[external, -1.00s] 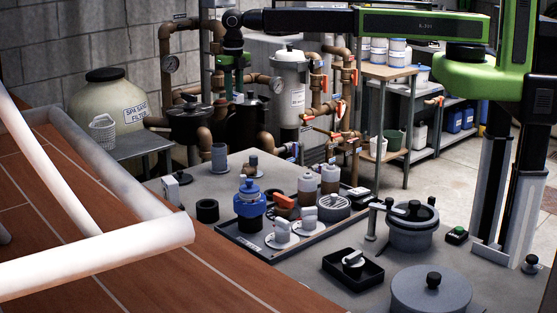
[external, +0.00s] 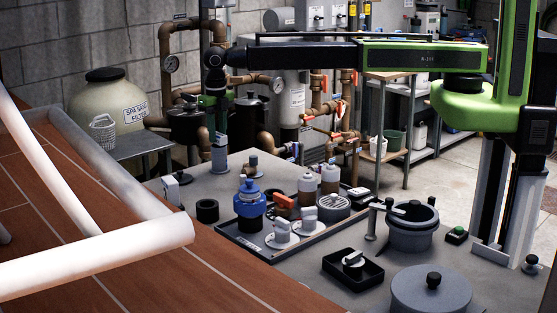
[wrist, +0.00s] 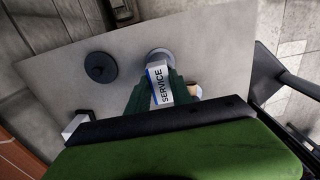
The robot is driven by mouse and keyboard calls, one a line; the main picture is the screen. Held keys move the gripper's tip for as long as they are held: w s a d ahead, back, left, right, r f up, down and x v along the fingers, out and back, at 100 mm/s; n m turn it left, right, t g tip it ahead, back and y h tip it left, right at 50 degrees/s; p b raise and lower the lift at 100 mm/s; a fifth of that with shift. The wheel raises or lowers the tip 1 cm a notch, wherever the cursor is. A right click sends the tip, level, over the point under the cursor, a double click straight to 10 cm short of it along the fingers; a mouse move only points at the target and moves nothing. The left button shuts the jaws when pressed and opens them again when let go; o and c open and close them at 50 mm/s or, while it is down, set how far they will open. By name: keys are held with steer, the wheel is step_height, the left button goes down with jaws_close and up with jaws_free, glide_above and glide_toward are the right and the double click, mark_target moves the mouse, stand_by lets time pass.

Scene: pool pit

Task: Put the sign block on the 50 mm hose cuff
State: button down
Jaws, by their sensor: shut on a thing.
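My gripper (external: 217,125) points down in the external view, at the end of the outstretched arm. It is shut on the sign block (wrist: 160,83), a small pale block with a blue stripe and the word SERVICE, seen between the green fingers in the wrist view. The hose cuff (external: 219,160) is a short grey upright cylinder near the table's back left. The gripper and block are directly above it in the external view. In the wrist view the cuff's grey round form (wrist: 160,54) is partly hidden by the block. I cannot tell whether block and cuff touch.
A black ring (external: 207,211) and a white block-like item (external: 170,188) stand near the cuff. A brown bottle-like item (external: 253,166) is to its right. A tray (external: 290,254) holds a blue-topped pot and several knobs. Pipes and dark pots rise behind the table.

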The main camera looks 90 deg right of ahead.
mark_target(217, 134)
steer(key=shift+f, duration=0.4)
steer(key=c, duration=1.1)
jaws_free()
steer(key=shift+c, duration=0.2)
step_height(217, 134, up, 12)
steer(key=r+p, duration=0.1)
steer(key=p, duration=1.2)
steer(key=s+d+m, duration=0.4)
steer(key=s+m, duration=0.5)
steer(key=s, duration=0.1)
steer(key=s+d+m, duration=0.5)
steer(key=s+m, duration=0.4)
steer(key=s, duration=0.1)
steer(key=s+d+m, duration=0.5)
steer(key=s+m, duration=0.4)
steer(key=s, duration=0.1)
steer(key=shift+d+f, duration=0.2)
steer(key=shift+f, duration=0.2)
steer(key=shift+w, duration=0.1)
